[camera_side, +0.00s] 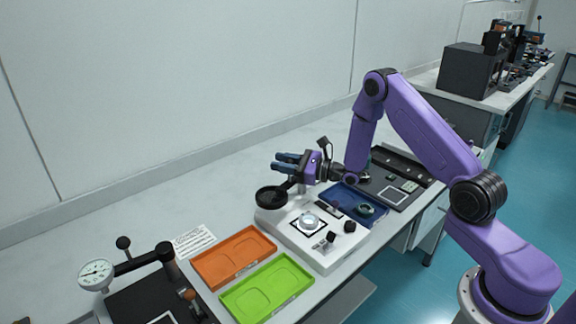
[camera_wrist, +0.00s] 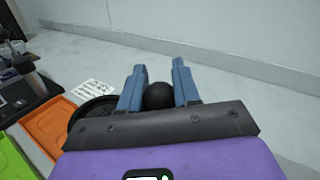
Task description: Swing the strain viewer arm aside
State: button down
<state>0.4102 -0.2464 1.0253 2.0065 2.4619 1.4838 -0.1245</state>
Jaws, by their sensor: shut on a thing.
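The strain viewer has a white base (camera_side: 325,255) standing on the bench, with a lit round stage on top. Its arm carries a black round viewer head (camera_side: 272,196) at the base's back left, beside the lit stage rather than over it. The head also shows in the wrist view (camera_wrist: 92,113), left of my fingers and partly hidden. My gripper (camera_side: 280,161) has blue fingers, shut on a black ball knob (camera_wrist: 158,96) that sits between them in the wrist view. In the side view the fingers mostly hide the knob, and the arm's joint is unclear.
An orange tray (camera_side: 233,256) and a green tray (camera_side: 267,290) lie left of the base. A blue tray (camera_side: 352,207) with a ring-shaped part lies to its right. A dial gauge (camera_side: 96,273) stands at front left. The wall runs behind; bench behind the viewer is clear.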

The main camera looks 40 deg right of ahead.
jog(key=shift+w+d+m+t+h, duration=0.15)
jog(key=shift+w+m+t+h, duration=0.4)
jog(key=shift+m+h, duration=0.6)
jog(key=shift+w+d+m+t+h, duration=0.1)
jog(key=shift+w+m+t+h, duration=0.45)
jog(key=shift+h, duration=1)
jog(key=shift+w+m, duration=0.15)
jog(key=shift+m, duration=0.15)
jog(key=c, duration=0.8)
grip_release()
jog(key=s, duration=0.4)
jog(key=s+d, duration=0.1)
jog(key=s, duration=0.3)
jog(key=s+d, duration=0.1)
jog(key=s, duration=0.2)
jog(key=shift+s+d, duration=0.15)
jog(key=shift+s, duration=0.25)
jog(key=shift+r, duration=0.1)
jog(key=shift+r, duration=2.4)
